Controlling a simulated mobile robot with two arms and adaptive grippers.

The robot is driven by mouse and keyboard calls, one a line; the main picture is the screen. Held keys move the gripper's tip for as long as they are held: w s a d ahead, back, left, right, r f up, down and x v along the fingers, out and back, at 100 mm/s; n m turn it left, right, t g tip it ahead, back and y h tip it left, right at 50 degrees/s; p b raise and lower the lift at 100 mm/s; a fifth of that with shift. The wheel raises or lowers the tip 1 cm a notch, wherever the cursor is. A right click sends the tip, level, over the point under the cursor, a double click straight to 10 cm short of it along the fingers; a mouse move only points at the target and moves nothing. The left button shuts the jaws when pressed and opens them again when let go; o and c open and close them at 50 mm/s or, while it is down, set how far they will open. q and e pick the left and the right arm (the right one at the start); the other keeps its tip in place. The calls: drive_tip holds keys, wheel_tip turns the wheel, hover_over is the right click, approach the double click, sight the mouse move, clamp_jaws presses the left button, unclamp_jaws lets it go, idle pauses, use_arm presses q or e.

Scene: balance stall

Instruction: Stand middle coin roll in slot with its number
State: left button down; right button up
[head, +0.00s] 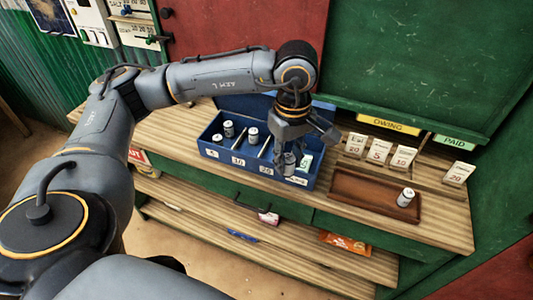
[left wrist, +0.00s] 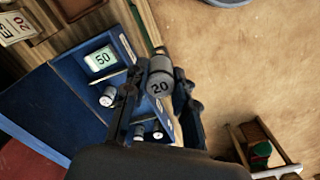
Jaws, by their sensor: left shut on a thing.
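My left gripper (head: 289,148) is shut on a white and grey coin roll (head: 289,163). In the left wrist view the held coin roll (left wrist: 160,83) shows the number 20 on its end. The gripper is over the right part of the blue slotted box (head: 225,157), near the labels 20 (head: 266,169) and 50 (head: 297,181). Whether the roll is inside a slot or above it I cannot tell. Several other rolls stand in the box's left slots, one of them here (head: 252,134). My right gripper is not in view.
A brown tray (head: 350,190) right of the box holds another roll (head: 405,197). Number cards (head: 376,151) stand behind the tray under the OWING sign (head: 388,124). A green and white piece marked 50 (left wrist: 102,58) lies in the box. The box's open lid rises behind it.

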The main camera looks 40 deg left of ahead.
use_arm(q)
drive_tip(key=w+a+f+p, duration=0.1)
drive_tip(key=a, duration=0.1)
drive_tip(key=w+a+f+p, duration=0.1)
drive_tip(key=w+a, duration=0.1)
drive_tip(key=w+a+f+p, duration=0.1)
drive_tip(key=w+a, duration=0.1)
drive_tip(key=shift+w+a+f, duration=0.1)
drive_tip(key=shift+w+a, duration=0.05)
drive_tip(key=shift+w, duration=0.1)
drive_tip(key=w+a+f, duration=0.1)
drive_tip(key=w+a+f+p, duration=0.1)
drive_tip(key=f, duration=0.1)
drive_tip(key=a+f, duration=0.1)
drive_tip(key=f, duration=0.1)
drive_tip(key=shift+w+f+p, duration=0.15)
drive_tip(key=shift+w+p, duration=0.15)
drive_tip(key=shift+w, duration=0.1)
drive_tip(key=shift+w+a+f, duration=0.15)
drive_tip(key=shift+a+f, duration=0.05)
drive_tip(key=shift+f, duration=0.1)
drive_tip(key=f+p, duration=0.2)
drive_tip(key=shift+w+a+f, duration=0.1)
drive_tip(key=shift+a+f, duration=0.1)
drive_tip(key=shift+f, duration=0.65)
